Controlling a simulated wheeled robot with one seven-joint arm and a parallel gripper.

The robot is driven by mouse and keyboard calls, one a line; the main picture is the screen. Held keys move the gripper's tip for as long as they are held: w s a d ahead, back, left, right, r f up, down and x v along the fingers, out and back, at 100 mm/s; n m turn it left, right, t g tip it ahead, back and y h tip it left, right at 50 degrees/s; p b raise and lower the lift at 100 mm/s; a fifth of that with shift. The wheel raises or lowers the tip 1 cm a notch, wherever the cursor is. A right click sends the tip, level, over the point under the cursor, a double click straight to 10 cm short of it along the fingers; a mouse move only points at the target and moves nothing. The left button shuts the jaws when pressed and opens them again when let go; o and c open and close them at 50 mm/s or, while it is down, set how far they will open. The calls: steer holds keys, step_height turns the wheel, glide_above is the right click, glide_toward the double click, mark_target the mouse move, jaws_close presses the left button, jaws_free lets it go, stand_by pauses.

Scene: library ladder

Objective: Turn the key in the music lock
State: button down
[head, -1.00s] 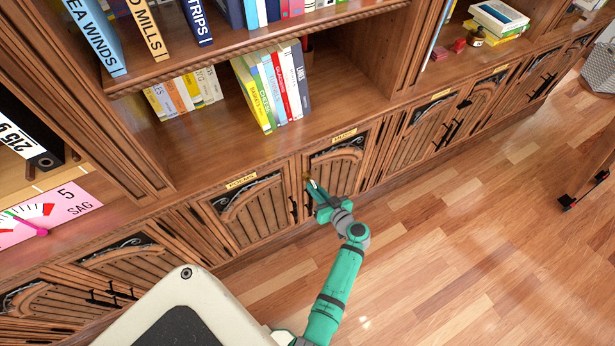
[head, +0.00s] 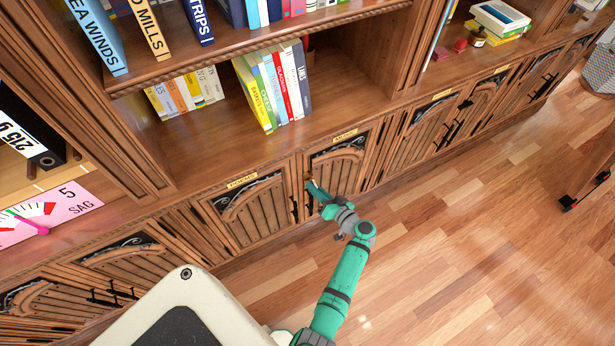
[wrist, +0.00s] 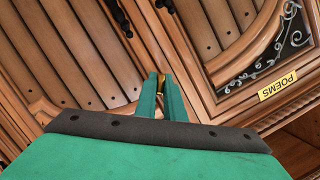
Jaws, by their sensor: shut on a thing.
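The music cabinet door (head: 338,172), under the brass "MUSIC" label (head: 345,134), is closed in the head view. My gripper (head: 311,184) is at its left edge, by the seam with the poems door. In the wrist view the green fingers (wrist: 161,90) are shut on a small brass piece, which looks like the key (wrist: 161,80). Only a sliver of it shows between the fingers. The lock itself is hidden behind the fingers, and I cannot tell how far the key is turned.
The poems door (head: 255,212) is left of the music door, and its label (wrist: 278,86) appears upside down in the wrist view. Dark door handles (wrist: 120,18) stick out near my fingers. Books (head: 270,88) stand on the shelf above.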

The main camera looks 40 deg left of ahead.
steer(key=shift+s+m, duration=0.15)
steer(key=shift+m, duration=0.45)
steer(key=shift+f, duration=0.1)
steer(key=m+g+y, duration=0.1)
steer(key=m, duration=0.1)
steer(key=shift+m, duration=0.3)
steer(key=shift+m, duration=0.4)
steer(key=shift+m+y, duration=0.5)
steer(key=shift+m, duration=0.4)
